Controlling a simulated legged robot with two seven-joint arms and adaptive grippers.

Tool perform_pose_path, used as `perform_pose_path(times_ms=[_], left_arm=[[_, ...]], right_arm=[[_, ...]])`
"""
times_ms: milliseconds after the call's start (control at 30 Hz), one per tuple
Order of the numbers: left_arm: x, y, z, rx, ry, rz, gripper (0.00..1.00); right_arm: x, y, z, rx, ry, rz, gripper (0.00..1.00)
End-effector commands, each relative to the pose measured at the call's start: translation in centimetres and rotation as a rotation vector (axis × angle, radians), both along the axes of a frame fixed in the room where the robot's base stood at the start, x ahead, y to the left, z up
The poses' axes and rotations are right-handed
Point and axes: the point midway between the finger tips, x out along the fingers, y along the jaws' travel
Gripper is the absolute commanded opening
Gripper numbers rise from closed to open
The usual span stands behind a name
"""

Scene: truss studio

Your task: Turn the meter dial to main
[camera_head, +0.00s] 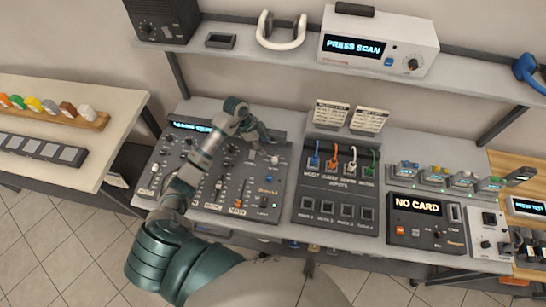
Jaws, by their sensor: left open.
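A dark mixing console (225,208) with several knobs and sliders lies on the bench at centre left. Its lit blue display (188,127) is partly covered by my left arm, and I cannot read it fully. I cannot tell which knob is the meter dial; the gripper and arm hide part of the console's upper area. My left gripper (264,136) is open above the console's upper right part, with its fingers pointing down and right. Whether it touches a knob cannot be told. My right gripper is not in view.
A patch panel (338,200) with coloured cables stands right of the console. A "NO CARD" unit (428,222) is farther right. A shelf above holds headphones (281,32) and a "PRESS SCAN" box (378,42). A white side table (110,103) stands left.

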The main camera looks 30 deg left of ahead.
Motion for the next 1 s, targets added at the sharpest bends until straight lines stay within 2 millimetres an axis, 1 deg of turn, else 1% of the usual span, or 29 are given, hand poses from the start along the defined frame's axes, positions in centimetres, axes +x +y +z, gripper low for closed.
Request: perform_pose_path(times_ms=[33, 200, 300, 400, 500, 600, 867, 967, 1000], left_arm=[[0.0, -0.6, -1.2, -0.004, 0.005, 0.000, 0.54], [0.5, -2.0, -4.9, -0.003, 0.003, -0.001, 0.54], [0.7, -2.6, -6.7, -0.003, 0.003, -0.002, 0.54], [0.9, -3.2, -8.0, -0.003, 0.002, 0.000, 0.54], [1.1, -3.4, -8.9, 0.000, 0.000, -0.001, 0.54], [1.1, -3.6, -9.3, 0.000, 0.000, -0.002, 0.54], [1.1, -3.7, -9.4, 0.000, -0.001, -0.002, 0.54], [1.1, -3.7, -9.4, 0.000, -0.001, -0.002, 0.31], [1.1, -3.7, -9.4, 0.000, -0.001, -0.002, 0.21]], right_arm=[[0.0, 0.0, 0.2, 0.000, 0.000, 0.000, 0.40], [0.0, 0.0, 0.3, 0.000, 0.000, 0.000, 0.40], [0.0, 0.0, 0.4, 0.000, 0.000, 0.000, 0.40], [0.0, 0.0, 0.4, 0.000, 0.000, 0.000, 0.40], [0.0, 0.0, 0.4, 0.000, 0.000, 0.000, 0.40], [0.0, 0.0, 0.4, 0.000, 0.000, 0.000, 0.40], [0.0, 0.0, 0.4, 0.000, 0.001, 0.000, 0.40], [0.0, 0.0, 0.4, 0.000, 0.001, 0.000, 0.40], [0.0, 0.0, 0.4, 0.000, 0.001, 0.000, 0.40]])
